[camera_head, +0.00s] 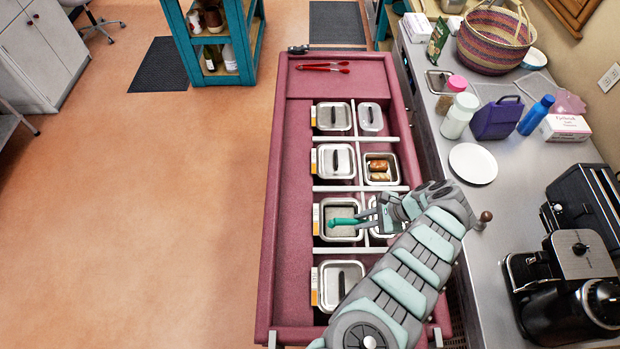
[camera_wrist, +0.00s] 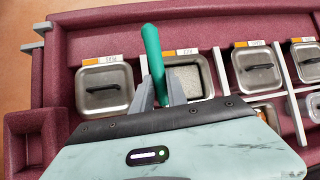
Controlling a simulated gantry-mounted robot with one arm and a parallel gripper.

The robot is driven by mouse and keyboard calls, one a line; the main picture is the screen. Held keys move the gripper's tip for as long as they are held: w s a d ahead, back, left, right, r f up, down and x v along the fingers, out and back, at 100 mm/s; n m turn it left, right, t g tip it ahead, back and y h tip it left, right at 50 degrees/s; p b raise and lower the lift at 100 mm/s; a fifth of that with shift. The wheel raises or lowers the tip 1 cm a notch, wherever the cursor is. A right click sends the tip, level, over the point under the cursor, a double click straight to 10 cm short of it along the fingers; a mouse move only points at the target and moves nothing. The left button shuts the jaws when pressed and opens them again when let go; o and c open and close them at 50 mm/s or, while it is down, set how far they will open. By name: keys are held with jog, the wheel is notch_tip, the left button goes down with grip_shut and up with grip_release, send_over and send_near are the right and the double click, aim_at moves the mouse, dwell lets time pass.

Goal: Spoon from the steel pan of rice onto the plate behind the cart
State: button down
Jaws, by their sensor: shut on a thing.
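My gripper (camera_head: 364,217) is shut on the green handle (camera_head: 343,221) of a spoon. In the wrist view the handle (camera_wrist: 152,48) rises between the two grey fingers (camera_wrist: 160,88). The spoon's bowl is hidden. The open steel pan of rice (camera_wrist: 189,82), with pale contents, lies just beyond and beside the fingers. In the head view this pan (camera_head: 341,236) sits under the handle, in the left column of the cart. Whether the spoon touches the rice cannot be told. The white plate (camera_head: 473,163) lies empty on the steel counter, right of the cart.
The maroon cart (camera_head: 288,200) holds several lidded pans (camera_head: 335,161) and an open pan of brown rolls (camera_head: 379,169). Red tongs (camera_head: 323,67) lie at its far end. Bottles, a purple container (camera_head: 497,118) and a black coffee machine (camera_head: 560,285) stand around the plate.

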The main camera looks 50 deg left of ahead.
jog(key=a+m+y, duration=0.1)
jog(key=a+m, duration=0.1)
jog(key=a, duration=0.5)
jog(key=shift+s+r, duration=0.15)
jog(key=shift+s, duration=0.2)
jog(key=shift+s+a+r, duration=0.1)
jog(key=shift+s+a, duration=0.15)
jog(key=shift+s, duration=0.05)
dwell(0.4)
jog(key=shift+a+r+t, duration=0.15)
jog(key=shift+r+t, duration=0.05)
jog(key=shift+t, duration=0.1)
jog(key=shift+w+a+f+m+y, duration=0.2)
jog(key=shift+a+m+y, duration=0.1)
jog(key=shift+a, duration=0.2)
jog(key=shift+a, duration=0.1)
